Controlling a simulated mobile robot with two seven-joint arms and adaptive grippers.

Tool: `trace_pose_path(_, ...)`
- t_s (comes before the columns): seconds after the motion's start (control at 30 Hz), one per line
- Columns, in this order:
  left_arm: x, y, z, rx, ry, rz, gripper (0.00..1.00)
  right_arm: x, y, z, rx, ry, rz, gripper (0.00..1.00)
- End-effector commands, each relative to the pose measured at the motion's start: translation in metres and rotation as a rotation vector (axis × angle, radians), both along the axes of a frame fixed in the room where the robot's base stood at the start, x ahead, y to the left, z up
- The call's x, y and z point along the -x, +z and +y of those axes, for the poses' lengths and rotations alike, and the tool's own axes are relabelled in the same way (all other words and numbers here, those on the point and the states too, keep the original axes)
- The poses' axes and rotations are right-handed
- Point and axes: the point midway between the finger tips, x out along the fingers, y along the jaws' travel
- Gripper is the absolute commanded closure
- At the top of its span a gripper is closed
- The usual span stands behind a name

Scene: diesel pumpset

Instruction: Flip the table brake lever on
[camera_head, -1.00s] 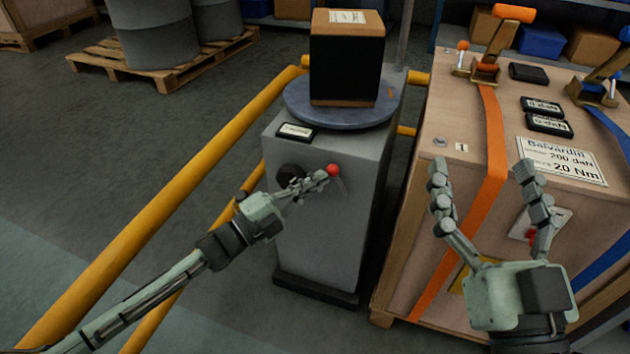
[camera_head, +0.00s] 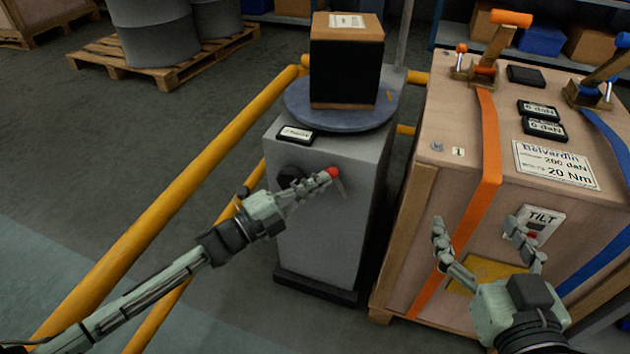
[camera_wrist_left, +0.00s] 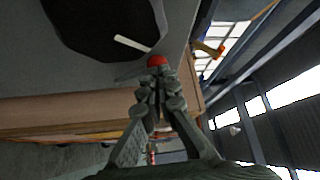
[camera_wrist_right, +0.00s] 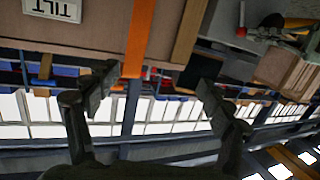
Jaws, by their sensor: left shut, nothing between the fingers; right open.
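The table brake lever has a red knob (camera_head: 332,173) and a thin pale rod, on the front of a grey pedestal (camera_head: 330,235). My left gripper (camera_head: 326,178) is shut and empty, its fingertips at the red knob. The left wrist view shows the red knob (camera_wrist_left: 156,61) just past the closed fingertips (camera_wrist_left: 156,72); whether they touch, I cannot tell. The pedestal bears a round blue-grey turntable (camera_head: 300,105) with a dark box with brown ends (camera_head: 345,70) on it. My right gripper (camera_head: 478,228) is open and empty in front of the wooden crate.
The large wooden crate (camera_head: 405,240) stands right of the pedestal, with orange (camera_head: 490,150) and blue straps (camera_head: 608,140) and a TILT label (camera_head: 543,217). A yellow rail (camera_head: 180,190) runs along the left. Drums on a pallet (camera_head: 85,70) stand behind.

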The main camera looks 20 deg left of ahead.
Motion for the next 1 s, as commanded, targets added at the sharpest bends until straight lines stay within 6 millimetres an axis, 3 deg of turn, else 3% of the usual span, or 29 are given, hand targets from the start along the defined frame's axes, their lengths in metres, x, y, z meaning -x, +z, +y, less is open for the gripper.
trace_pose_path(0.37,0.0,0.004,-0.002,-0.045,0.001,-0.001,1.0,0.007,-0.04,-0.025,0.086,-0.046,0.193,0.19)
trace_pose_path(0.57,0.0,0.008,-0.005,-0.087,-0.001,-0.003,1.0,0.022,-0.072,-0.052,0.16,-0.093,0.376,0.19)
trace_pose_path(0.8,0.0,0.013,-0.01,-0.166,-0.001,-0.007,1.0,0.073,-0.121,-0.108,0.281,-0.193,0.722,0.19)
trace_pose_path(1.0,0.0,0.015,-0.015,-0.228,-0.001,-0.009,1.0,0.128,-0.142,-0.151,0.357,-0.28,0.996,0.19)
